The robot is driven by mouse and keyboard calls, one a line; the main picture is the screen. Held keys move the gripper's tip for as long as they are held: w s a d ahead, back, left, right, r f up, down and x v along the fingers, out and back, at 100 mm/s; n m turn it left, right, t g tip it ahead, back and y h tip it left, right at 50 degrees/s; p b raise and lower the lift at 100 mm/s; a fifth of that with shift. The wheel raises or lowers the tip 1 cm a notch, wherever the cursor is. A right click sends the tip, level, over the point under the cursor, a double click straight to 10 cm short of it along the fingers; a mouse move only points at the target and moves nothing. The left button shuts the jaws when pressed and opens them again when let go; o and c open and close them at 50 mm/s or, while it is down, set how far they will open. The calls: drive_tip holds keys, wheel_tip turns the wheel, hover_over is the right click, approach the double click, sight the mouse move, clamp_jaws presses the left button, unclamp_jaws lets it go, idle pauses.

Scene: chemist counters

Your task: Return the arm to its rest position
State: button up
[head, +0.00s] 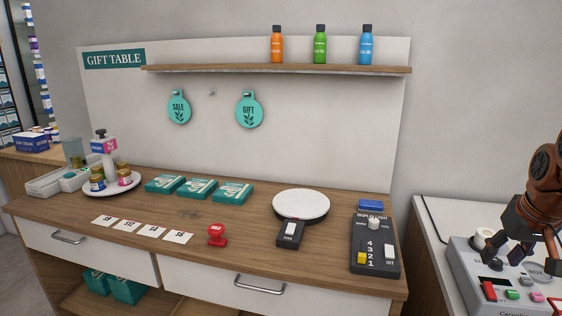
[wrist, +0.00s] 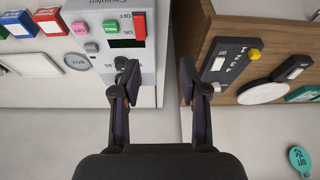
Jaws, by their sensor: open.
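My gripper (head: 530,238) is at the right edge of the head view, over the grey control box (head: 470,268) on the white counter right of the gift table. In the wrist view my gripper (wrist: 159,80) is open, with nothing between its fingers. Below the fingers there are the grey box (wrist: 85,48) on the left and the wooden table's end (wrist: 205,25) on the right, with a pale gap between. The arm shows as brown links (head: 547,175) above the gripper; the rest of it is out of view.
The gift table (head: 250,208) holds a black switch panel (head: 375,250), a white round plate (head: 300,204), a red stamp (head: 217,236), price cards and teal boxes. Three bottles stand on a wall shelf (head: 200,69). The box carries several coloured buttons (head: 513,295).

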drive_tip(key=s+a+f+n+g+y+p, duration=0.1)
drive_tip(key=s+a+p, duration=0.1)
drive_tip(key=a, duration=0.7)
drive_tip(key=s+a+f+n+g+p, duration=0.1)
drive_tip(key=s+a+n, duration=0.1)
drive_tip(key=a, duration=0.7)
drive_tip(key=s+a+f+g+p, duration=0.1)
drive_tip(key=s+a+f+p, duration=0.1)
drive_tip(key=s+a, duration=0.3)
drive_tip(key=s+a+f+g+p, duration=0.2)
drive_tip(key=s+a+f, duration=0.2)
drive_tip(key=s, duration=0.6)
drive_tip(key=shift+s+a, duration=0.4)
drive_tip(key=shift+a, duration=0.05)
drive_tip(key=shift+d, duration=0.1)
